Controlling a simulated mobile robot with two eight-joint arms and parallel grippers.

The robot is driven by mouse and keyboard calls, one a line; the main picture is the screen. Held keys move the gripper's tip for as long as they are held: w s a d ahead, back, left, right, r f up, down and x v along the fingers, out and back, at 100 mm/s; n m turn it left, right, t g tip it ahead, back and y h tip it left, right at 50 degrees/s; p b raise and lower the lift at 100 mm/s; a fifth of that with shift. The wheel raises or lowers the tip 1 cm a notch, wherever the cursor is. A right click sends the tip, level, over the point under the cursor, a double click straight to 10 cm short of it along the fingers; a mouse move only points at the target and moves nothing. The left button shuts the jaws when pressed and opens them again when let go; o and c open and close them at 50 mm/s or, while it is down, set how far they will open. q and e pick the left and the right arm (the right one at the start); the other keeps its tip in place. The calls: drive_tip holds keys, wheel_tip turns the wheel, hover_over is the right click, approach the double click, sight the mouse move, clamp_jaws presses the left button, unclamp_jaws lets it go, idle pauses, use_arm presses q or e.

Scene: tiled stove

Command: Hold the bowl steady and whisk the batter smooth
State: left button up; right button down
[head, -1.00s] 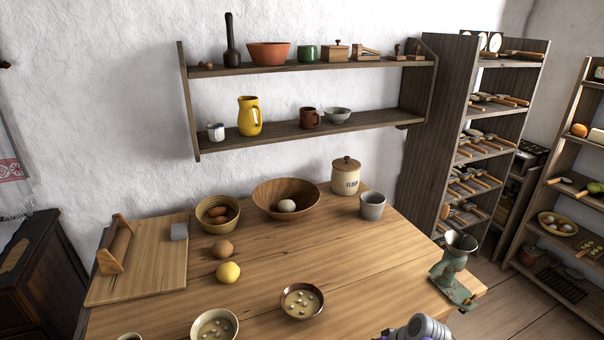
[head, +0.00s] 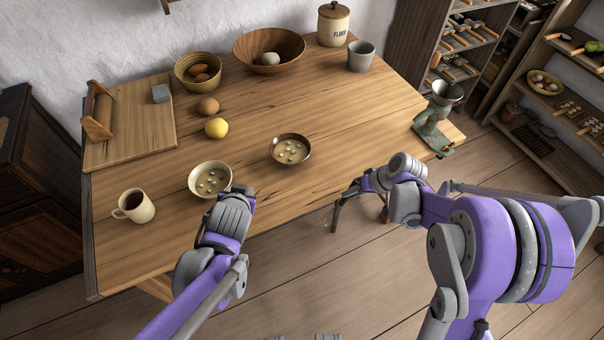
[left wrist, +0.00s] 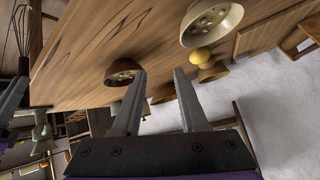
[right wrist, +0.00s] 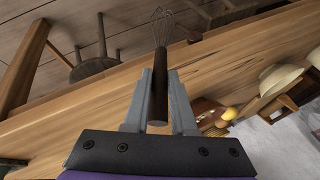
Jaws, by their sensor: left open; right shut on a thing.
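A cream bowl (head: 210,192) and a dark brown bowl (head: 291,161) stand upright on the table, each holding pale, lumpy batter. Both also show in the left wrist view, the brown bowl (left wrist: 122,80) and the cream bowl (left wrist: 235,18). My left gripper (head: 240,196) is open and empty, near the cream bowl's right side; contact is unclear. My right gripper (right wrist: 160,88) is shut on the dark handle of a wire whisk (right wrist: 163,28), beyond the table's front edge. The whisk's wires also show in the left wrist view (left wrist: 20,28).
A mug (head: 134,206) stands left of the cream bowl. A lemon (head: 216,128), an egg (head: 208,106), egg bowl (head: 183,58) and wooden bowl (head: 243,43) lie behind. A grinder (head: 436,122) is at the right corner. The table (head: 350,115) is clear right of the brown bowl.

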use_arm(q)
drive_tip(key=w+d+f+m+t+h, duration=0.1)
drive_tip(key=w+d+f+m+t, duration=0.1)
drive_tip(key=w+d, duration=0.4)
drive_tip(key=m+t+h, duration=0.2)
drive_tip(key=m, duration=0.1)
approach(307, 154)
drive_tip(key=x, duration=1)
clamp_jaws()
idle(0.9)
